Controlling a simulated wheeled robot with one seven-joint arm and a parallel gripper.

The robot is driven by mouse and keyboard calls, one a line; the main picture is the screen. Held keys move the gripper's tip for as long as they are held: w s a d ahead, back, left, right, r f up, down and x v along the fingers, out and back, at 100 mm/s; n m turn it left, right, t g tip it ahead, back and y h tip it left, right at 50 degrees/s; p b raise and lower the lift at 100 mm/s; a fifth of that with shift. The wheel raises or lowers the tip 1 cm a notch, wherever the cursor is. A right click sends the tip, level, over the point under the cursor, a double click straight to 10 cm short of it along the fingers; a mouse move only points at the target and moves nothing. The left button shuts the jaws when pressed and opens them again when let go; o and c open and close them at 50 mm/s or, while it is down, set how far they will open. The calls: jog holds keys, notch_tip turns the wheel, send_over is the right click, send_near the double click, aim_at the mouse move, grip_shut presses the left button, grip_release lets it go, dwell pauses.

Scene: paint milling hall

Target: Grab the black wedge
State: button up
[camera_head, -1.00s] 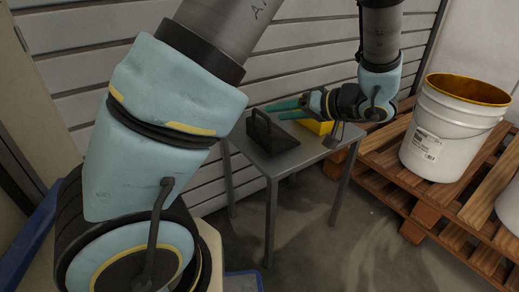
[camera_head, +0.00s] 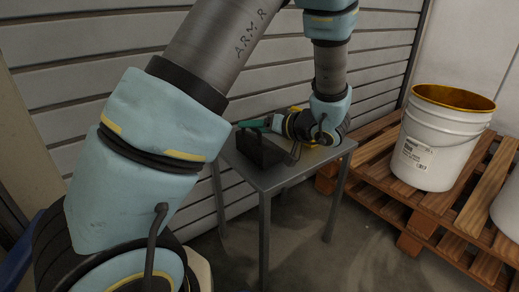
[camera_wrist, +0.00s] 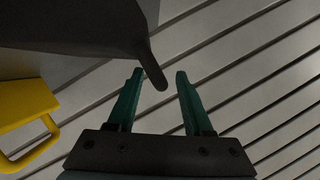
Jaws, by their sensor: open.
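The black wedge (camera_head: 266,152) stands on the small grey metal table, with its raised part at the left. In the wrist view a dark body (camera_wrist: 85,22), which looks like this wedge, fills the upper left. A narrow dark part of it reaches down between the two green fingertips, nearer the left one. My gripper (camera_head: 250,124) is close behind the wedge's upper part in the head view, fingers pointing left. In the wrist view my gripper (camera_wrist: 159,76) is open, with a gap between its fingers. Whether anything touches is unclear.
The grey table (camera_head: 283,182) stands by a slatted wall (camera_head: 130,45). A yellow thing with a loop handle (camera_wrist: 28,105) is at the left in the wrist view. A white bucket (camera_head: 437,145) stands on a wooden pallet (camera_head: 465,200) at the right.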

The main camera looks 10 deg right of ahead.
jog(key=shift+w+a+f, duration=0.15)
jog(key=shift+w+a, duration=0.15)
jog(key=shift+w, duration=0.1)
grip_shut()
dwell(1.2)
